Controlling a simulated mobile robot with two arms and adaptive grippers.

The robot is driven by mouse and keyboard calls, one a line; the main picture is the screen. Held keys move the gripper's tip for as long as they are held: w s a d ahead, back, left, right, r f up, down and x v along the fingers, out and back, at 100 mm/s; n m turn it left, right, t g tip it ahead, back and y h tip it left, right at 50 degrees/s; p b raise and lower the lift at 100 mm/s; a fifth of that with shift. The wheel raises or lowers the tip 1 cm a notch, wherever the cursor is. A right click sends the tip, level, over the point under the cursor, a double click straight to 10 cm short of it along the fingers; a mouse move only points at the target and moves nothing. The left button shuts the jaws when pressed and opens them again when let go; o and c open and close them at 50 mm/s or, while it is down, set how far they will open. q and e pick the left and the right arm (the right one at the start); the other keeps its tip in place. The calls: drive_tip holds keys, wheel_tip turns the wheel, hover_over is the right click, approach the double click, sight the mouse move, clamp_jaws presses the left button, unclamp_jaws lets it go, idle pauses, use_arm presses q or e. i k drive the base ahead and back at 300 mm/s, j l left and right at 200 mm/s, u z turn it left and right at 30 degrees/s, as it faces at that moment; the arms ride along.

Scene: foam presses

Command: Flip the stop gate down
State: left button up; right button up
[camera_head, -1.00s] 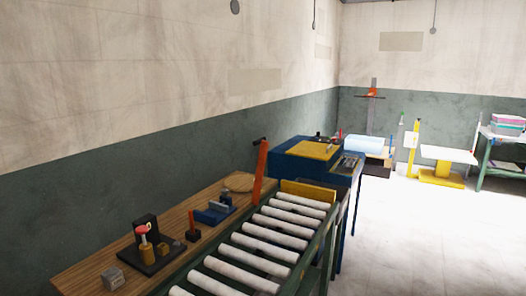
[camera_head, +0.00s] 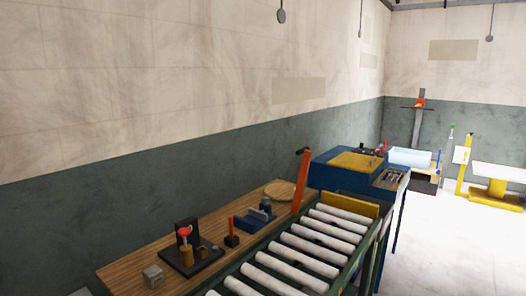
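A roller conveyor with white rollers (camera_head: 318,243) runs away from me at the lower middle. A yellow plate (camera_head: 350,205) stands upright across its far end; it looks like the stop gate. An orange lever (camera_head: 302,182) with a dark tip stands nearly upright, slightly tilted, at the conveyor's far left side. Whether the lever is joined to the plate cannot be seen. Neither of my grippers is in view.
A wooden bench (camera_head: 142,263) along the wall holds a grey block (camera_head: 153,276), a black fixture (camera_head: 190,250), a blue vise-like tool (camera_head: 252,220) and a round wooden disc (camera_head: 279,190). A blue machine (camera_head: 335,172) stands beyond the conveyor.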

sight(307, 156)
drive_tip(key=i+l+u, duration=0.1)
drive_tip(key=l+u, duration=0.25)
drive_tip(key=u, duration=0.15)
drive_tip(key=l+u, duration=0.35)
drive_tip(key=u, duration=0.15)
drive_tip(key=l+u, duration=0.45)
drive_tip(key=k+l+u, duration=0.1)
drive_tip(key=l+u, duration=0.15)
drive_tip(key=u, duration=0.25)
drive_tip(key=k+l+u, duration=0.15)
drive_tip(key=k+l, duration=0.15)
drive_tip(key=l, duration=0.35)
drive_tip(key=k+l+u, duration=0.15)
drive_tip(key=k+l, duration=0.2)
drive_tip(key=l, duration=0.3)
drive_tip(key=k+l+u, duration=0.15)
drive_tip(key=k+l, duration=0.25)
drive_tip(key=l, duration=0.2)
drive_tip(key=k+l+u, duration=0.15)
drive_tip(key=k+l, duration=0.25)
drive_tip(key=l, duration=0.15)
drive_tip(key=k+l, duration=0.4)
drive_tip(key=l, duration=0.15)
